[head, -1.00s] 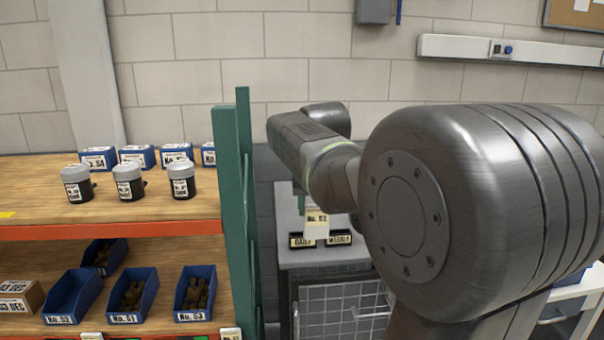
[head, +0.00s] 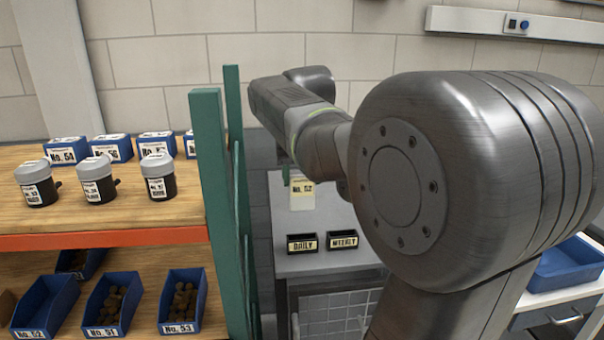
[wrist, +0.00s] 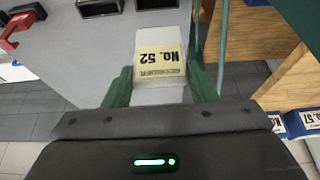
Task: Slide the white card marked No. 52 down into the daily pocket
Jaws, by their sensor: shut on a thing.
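The white card (head: 302,195) marked No. 52 has a yellow label and is held above the grey cabinet top. It also shows in the wrist view (wrist: 158,92), with its print upside down there. My gripper (wrist: 161,84) is shut on the card, with one green finger at each side edge. In the head view my arm hides most of the gripper. The daily pocket (head: 302,244) is a small black holder with a cream label. In the head view the card is above it in the picture, apart from it. The wrist view cuts the pocket off at the top edge (wrist: 156,4).
The weekly pocket (head: 343,239) stands right of the daily one. A green shelf post (head: 212,180) rises close to the left of the cabinet. The wooden shelf (head: 110,205) holds jars and blue bins. A blue tray (head: 568,262) is at the right.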

